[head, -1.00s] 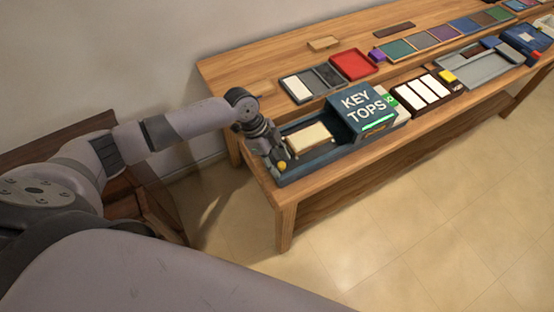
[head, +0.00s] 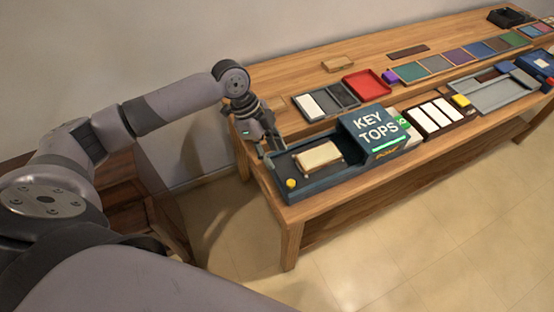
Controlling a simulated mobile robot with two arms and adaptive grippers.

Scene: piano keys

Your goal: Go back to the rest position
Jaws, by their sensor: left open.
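My left gripper (head: 271,146) is over the left end of the wooden bench, pointing down just behind the left part of a dark blue tray. It is open, and I see nothing held in it. My left arm comes in from the left and reaches across to the bench end. The blue machine marked KEY TOPS (head: 375,132) stands on the bench, with a cream block (head: 317,156) in its tray and a yellow knob (head: 291,183) at the tray's left corner. My right gripper is not in the picture.
The wooden bench (head: 285,76) runs to the far right. A tray with white and dark sections (head: 311,106), a red tray (head: 366,83), a white-keyed rack (head: 437,114) and a grey tray (head: 490,92) stand on it. Tiled floor (head: 400,230) lies clear in front.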

